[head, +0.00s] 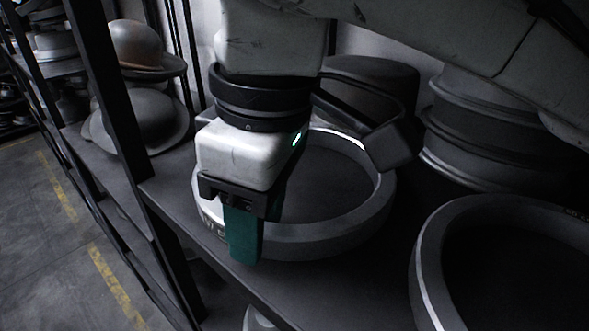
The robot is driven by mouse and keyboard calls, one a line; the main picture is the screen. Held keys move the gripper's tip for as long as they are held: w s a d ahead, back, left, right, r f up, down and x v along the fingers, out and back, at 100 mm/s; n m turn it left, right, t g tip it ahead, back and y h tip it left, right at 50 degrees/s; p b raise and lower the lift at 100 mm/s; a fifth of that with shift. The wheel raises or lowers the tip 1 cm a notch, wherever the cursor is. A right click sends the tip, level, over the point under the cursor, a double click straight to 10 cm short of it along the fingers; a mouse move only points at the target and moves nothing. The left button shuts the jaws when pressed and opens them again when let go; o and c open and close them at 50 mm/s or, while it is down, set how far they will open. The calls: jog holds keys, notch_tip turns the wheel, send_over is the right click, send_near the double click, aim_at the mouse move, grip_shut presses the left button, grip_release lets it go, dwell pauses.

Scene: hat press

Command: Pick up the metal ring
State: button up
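A grey metal ring (335,235) lies flat on the dark shelf in the middle of the head view. My gripper (245,240) points down at the ring's near left side. One green finger shows in front of the ring's outer wall and covers part of it. The other finger is hidden, so I cannot tell whether the gripper is open or closed on the wall, or whether it touches the ring. A second, similar ring (428,262) lies at the lower right, cut off by the picture edge.
The dark shelf (300,285) has an upright post (113,85) on the left. Hats (140,125) stand on the shelf beyond that post. Dark rounded forms (470,125) are stacked at the back right. Bare floor with yellow lines (115,280) is at the lower left.

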grip_shut()
jog(key=shift+r, duration=0.15)
dwell(0.5)
